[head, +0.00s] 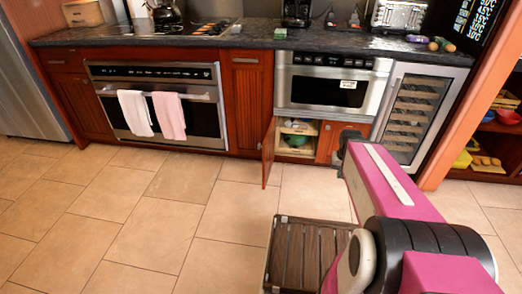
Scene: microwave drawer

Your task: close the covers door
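The low cabinet under the microwave drawer has its left wooden door (268,155) swung out toward the room, seen almost edge-on. Inside the opening, a green bowl (296,140) and pale shelf boards show. The right wooden door (342,136) looks shut, with its lower right part partly behind my arm. My magenta arm reaches from the lower right toward this cabinet, and its dark far end is in front of the right door. I cannot make out gripper fingers. No contact between my arm and the open door is visible.
A dark slatted wooden piece (310,252) is low in front of the cabinet, beside my arm. The oven (160,100) with two towels is to the left, the glass-door cooler (415,110) to the right. Tiled floor (130,215) left of the open door is clear.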

